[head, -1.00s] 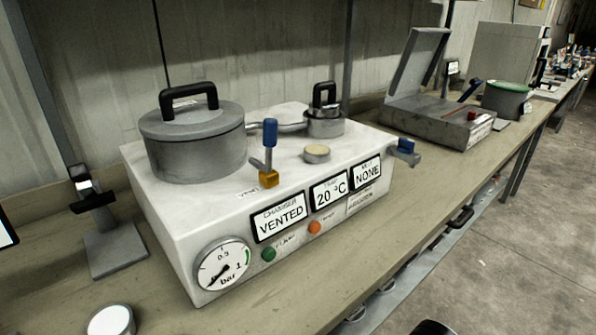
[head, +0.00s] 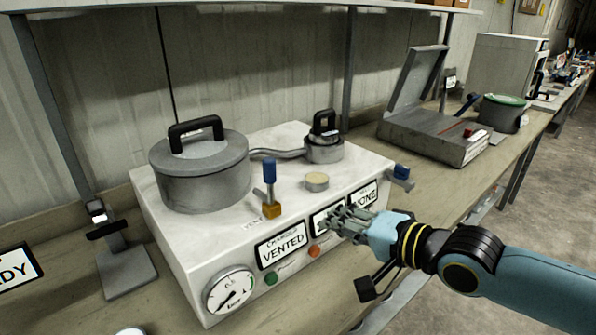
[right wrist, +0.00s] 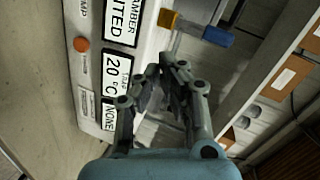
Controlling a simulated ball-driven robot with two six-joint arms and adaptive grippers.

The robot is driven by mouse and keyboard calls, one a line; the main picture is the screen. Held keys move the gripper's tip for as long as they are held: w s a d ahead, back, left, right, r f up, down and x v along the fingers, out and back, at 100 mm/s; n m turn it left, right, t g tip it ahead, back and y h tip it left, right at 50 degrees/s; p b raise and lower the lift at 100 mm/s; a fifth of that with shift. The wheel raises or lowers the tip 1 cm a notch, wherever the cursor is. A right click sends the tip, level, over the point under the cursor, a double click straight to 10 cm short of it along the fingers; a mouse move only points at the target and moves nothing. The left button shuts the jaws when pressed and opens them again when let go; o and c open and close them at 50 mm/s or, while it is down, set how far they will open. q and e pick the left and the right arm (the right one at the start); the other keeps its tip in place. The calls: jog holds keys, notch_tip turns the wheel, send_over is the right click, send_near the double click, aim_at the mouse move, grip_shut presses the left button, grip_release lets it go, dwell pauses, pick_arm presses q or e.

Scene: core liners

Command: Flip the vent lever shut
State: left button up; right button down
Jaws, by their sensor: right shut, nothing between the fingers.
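The vent lever (head: 269,183) has a blue handle standing upright on a brass valve body (head: 271,210), on top of the white chamber unit (head: 178,240). The unit's display reads VENTED. In the right wrist view the blue handle (right wrist: 218,37) and brass body (right wrist: 168,19) lie ahead of the fingers, at the top. My right gripper (head: 335,217) is shut and empty, in front of the temperature display and to the right of the lever, not touching the lever. Its fingers also show in the right wrist view (right wrist: 168,68). My left gripper is out of view.
A lidded grey pot (head: 200,180) stands left of the lever, and a smaller lidded vessel (head: 323,150) behind it. A round cap (head: 316,181) sits right of the lever. A blue-handled valve (head: 401,173) sticks out at the unit's right end. An open grey case (head: 430,135) stands farther right.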

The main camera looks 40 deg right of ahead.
aim_at(269, 181)
jog(key=w+d+r+m+t, duration=0.2)
jog(key=d+r+m+t, duration=0.1)
jog(key=d+m, duration=0.15)
jog(key=shift+t, duration=0.3)
jog(key=w+a+b, duration=0.1)
jog(key=w+b, duration=0.2)
jog(key=w+a+b, duration=0.1)
jog(key=w+b, duration=0.2)
jog(key=w+a+r+b, duration=0.1)
jog(key=w+b, duration=0.2)
jog(key=w, duration=0.1)
jog(key=shift+a+b, duration=0.3)
jog(key=shift+b, duration=0.05)
jog(key=shift+a+r, duration=0.2)
jog(key=shift+a, duration=0.2)
